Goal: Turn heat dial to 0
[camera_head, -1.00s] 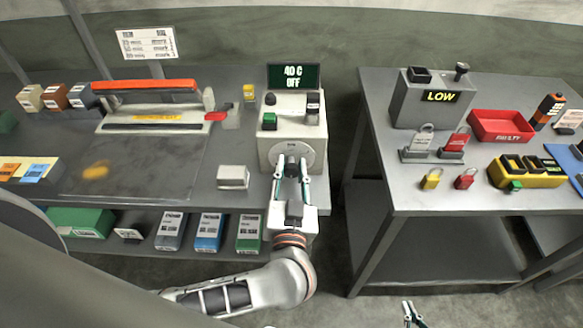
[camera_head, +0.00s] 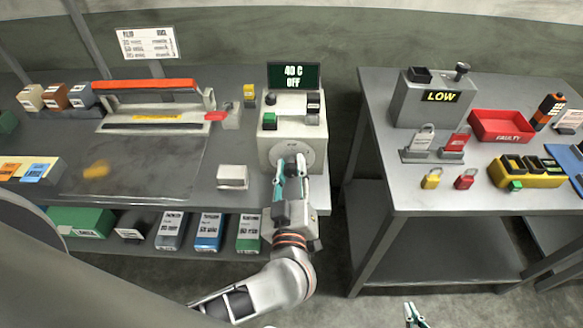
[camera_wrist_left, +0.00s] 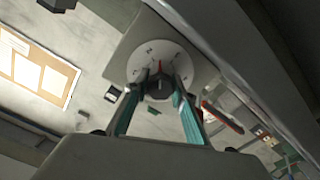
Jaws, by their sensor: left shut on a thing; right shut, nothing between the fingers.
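The heat dial is a round white plate (camera_head: 312,155) on the front of a pale control box (camera_head: 272,147). My left gripper (camera_head: 290,168) reaches up to it from below. In the left wrist view, its teal-lined fingers are closed on the sides of the dark dial knob (camera_wrist_left: 159,87). The display (camera_head: 293,76) above the box reads 40 C and OFF. My right gripper (camera_head: 412,314) is shut and empty at the bottom edge, away from the dial.
The box top carries a green button (camera_head: 269,118) and small switches. A sealer with an orange-red bar (camera_head: 146,86) stands to the left, and a small white block (camera_head: 233,177) sits near the table edge. A gap separates this table from the right-hand table (camera_head: 380,165).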

